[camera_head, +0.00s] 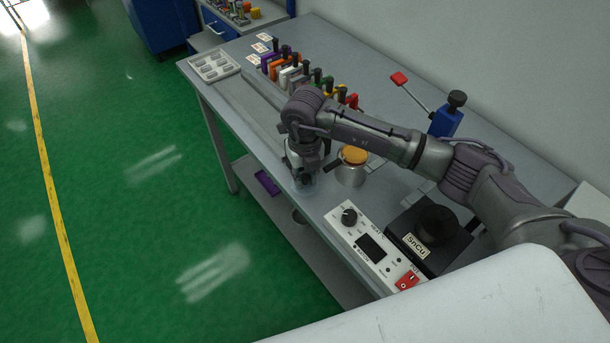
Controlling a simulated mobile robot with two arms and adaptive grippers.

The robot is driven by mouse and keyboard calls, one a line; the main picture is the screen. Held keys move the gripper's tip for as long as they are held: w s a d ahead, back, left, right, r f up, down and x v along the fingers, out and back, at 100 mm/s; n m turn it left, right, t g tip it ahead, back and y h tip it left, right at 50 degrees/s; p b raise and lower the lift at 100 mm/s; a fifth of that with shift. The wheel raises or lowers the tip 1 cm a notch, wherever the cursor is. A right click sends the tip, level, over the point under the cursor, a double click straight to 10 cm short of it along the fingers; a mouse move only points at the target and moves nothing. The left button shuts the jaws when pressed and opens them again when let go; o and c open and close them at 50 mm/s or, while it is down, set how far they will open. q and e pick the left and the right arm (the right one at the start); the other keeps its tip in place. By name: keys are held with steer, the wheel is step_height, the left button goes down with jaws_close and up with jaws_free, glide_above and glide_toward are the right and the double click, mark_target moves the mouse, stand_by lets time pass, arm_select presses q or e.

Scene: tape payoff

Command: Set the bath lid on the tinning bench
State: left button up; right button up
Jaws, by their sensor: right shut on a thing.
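My right gripper (304,170) points down over the front edge of the grey tinning bench (232,98). The black solder bath (450,252) with an "SnCu" label stands on the bench at the lower right, with a dark round part on top. My left gripper is not in view.
A jar with an orange top (352,166) stands right beside my right gripper. A white control box (363,247) is in front of the bath. The front strip left of my gripper is clear.

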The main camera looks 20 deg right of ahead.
steer(key=shift+f, duration=0.35)
stand_by(0.5)
steer(key=o, duration=1.6)
steer(key=shift+r, duration=0.1)
steer(key=shift+r+p, duration=1.95)
steer(key=shift+r, duration=1.5)
